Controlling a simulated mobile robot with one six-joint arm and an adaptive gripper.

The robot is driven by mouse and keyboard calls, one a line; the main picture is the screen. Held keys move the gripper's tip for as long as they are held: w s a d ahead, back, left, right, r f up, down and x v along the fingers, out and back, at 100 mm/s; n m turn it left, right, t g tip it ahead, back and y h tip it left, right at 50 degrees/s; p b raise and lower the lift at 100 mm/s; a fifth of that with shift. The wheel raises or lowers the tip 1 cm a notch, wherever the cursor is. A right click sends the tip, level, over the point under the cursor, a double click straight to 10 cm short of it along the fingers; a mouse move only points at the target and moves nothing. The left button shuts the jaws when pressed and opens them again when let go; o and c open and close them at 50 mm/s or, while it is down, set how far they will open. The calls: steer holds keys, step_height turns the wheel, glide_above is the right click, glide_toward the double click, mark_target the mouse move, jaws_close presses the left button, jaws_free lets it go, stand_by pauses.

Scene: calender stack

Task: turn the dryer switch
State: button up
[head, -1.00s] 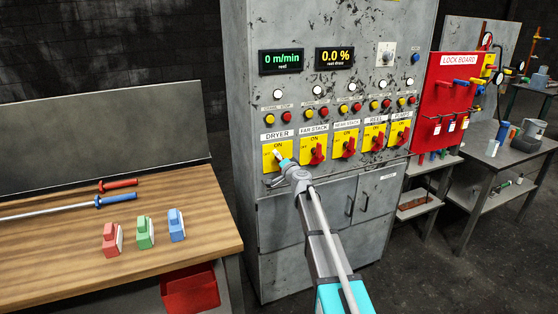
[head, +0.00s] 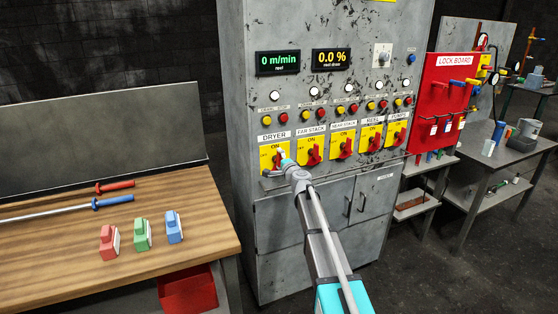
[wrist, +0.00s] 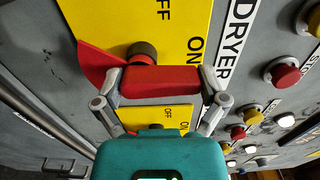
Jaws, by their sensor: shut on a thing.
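The dryer switch is a red handle (wrist: 160,80) on a dark round hub (wrist: 143,50), mounted on a yellow plate (head: 266,164) marked ON and OFF under the DRYER label. My gripper (head: 281,157) is at this plate, the leftmost of the row, and covers much of the switch in the head view. In the wrist view my gripper (wrist: 162,82) has one finger at each end of the red handle and is shut on it. The handle runs roughly along the plate's upright direction, with its ON mark near one end. Its exact angle is hard to read.
Buttons (head: 286,117) and lamps are above. Cabinet doors with a handle (head: 349,206) are below. A wooden bench (head: 60,235) stands left, a red lock board (head: 440,100) right.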

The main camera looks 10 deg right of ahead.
steer(key=o, duration=0.8)
steer(key=v, duration=1.2)
